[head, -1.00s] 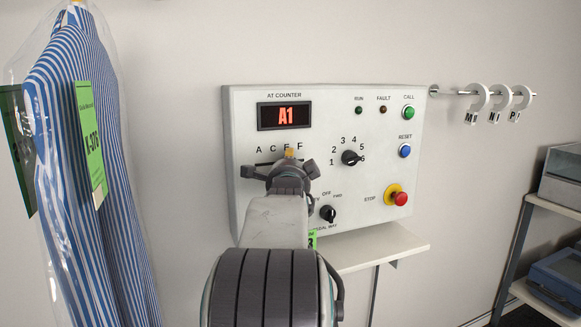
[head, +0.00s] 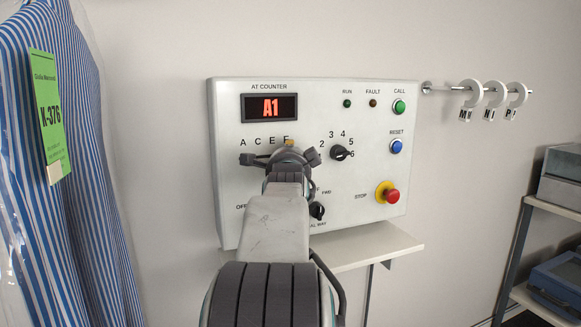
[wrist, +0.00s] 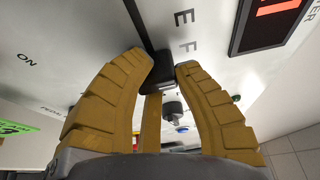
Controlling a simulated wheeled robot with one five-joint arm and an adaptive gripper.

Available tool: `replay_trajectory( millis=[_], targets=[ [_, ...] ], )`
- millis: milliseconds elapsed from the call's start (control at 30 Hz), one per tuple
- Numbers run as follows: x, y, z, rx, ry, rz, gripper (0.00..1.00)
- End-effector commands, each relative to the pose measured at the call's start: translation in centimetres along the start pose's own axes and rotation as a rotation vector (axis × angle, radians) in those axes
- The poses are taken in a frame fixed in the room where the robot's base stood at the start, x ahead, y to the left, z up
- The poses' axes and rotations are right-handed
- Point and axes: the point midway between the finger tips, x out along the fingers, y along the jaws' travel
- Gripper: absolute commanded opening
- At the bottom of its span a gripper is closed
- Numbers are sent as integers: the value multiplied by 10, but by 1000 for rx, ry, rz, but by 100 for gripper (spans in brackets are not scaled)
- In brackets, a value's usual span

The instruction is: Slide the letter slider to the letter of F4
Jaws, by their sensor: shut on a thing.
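The control panel (head: 230,190) carries a slot with the letters A, C, E and F above it. Its display (head: 270,107) reads A1 in red. My gripper (head: 289,146) covers the right part of the slot and partly hides the F. In the wrist view its yellow fingers (wrist: 161,72) are shut on the black slider knob (wrist: 160,72). The knob is at the slot's F end, beside or slightly past the F (wrist: 184,47); I cannot tell exactly. The dark slot runs away from it past the E (wrist: 181,17).
A number dial (head: 341,153) is just right of my gripper. A lower switch (head: 317,210), the red stop button (head: 391,195) and green and blue buttons are on the panel. A shelf (head: 385,243) juts below. A bagged striped shirt (head: 85,200) hangs left.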

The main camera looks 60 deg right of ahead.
Motion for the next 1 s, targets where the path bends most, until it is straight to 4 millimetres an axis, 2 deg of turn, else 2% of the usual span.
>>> replay_trajectory(
  millis=[33,333,367,400,767,1000],
  targets=[
    [2,12,-1,0,1,26,0],
    [2,12,-2,-1,3,30,0],
    [2,12,-2,-1,3,30,29],
    [2,12,-2,-1,3,30,32],
    [1,7,-1,0,2,19,64],
    [0,5,-1,0,1,14,64]
  ],
)
